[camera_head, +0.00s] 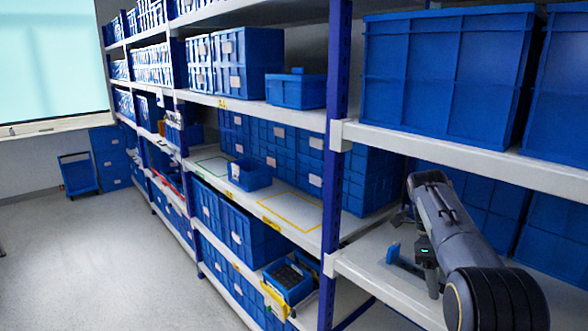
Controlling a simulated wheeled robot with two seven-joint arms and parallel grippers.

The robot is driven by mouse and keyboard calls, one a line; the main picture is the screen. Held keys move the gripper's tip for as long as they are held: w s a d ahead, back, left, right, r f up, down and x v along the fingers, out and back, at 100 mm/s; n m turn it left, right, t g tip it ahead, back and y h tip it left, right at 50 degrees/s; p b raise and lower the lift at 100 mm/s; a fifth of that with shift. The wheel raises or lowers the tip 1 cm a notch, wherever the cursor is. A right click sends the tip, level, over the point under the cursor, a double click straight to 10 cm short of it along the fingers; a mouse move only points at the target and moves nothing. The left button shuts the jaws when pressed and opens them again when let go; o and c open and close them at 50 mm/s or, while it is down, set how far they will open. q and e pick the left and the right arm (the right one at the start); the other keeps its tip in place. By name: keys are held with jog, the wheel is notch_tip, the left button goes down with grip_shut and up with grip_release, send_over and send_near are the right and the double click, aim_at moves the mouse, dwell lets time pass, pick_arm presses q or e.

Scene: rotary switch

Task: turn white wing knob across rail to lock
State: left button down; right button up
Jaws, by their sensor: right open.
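My right arm comes in from the lower right and bends down over the middle shelf board of the right-hand rack. My right gripper (431,287) hangs at its end, pointing down close above the white board; it is small and dark in this view, and is open. A small blue piece (400,259) is just left of the gripper on that board; I cannot tell whether they touch. I cannot make out a white wing knob or its rail, which may be hidden by the gripper and arm. My left gripper is not in view.
A blue upright post (335,130) stands left of the arm. Large blue crates (440,75) fill the shelf above. A small open blue bin (249,175) sits on the left rack's middle shelf. A yellow-outlined patch (290,207) there is empty. The grey floor (110,260) is clear.

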jog(key=s+n+t+y, duration=0.5)
jog(key=s+n, duration=0.8)
jog(key=s, duration=0.3)
jog(key=s+a+f+n+t, duration=0.2)
jog(key=s+a+f+n, duration=0.1)
jog(key=s+a+n, duration=0.2)
jog(key=s+a+f+n+t+y, duration=0.1)
jog(key=s+a+f+n+t, duration=0.1)
jog(key=s+a+n, duration=0.4)
jog(key=s+f+n, duration=0.1)
jog(key=s, duration=0.2)
jog(key=shift+s, duration=0.3)
jog(key=shift+f, duration=0.1)
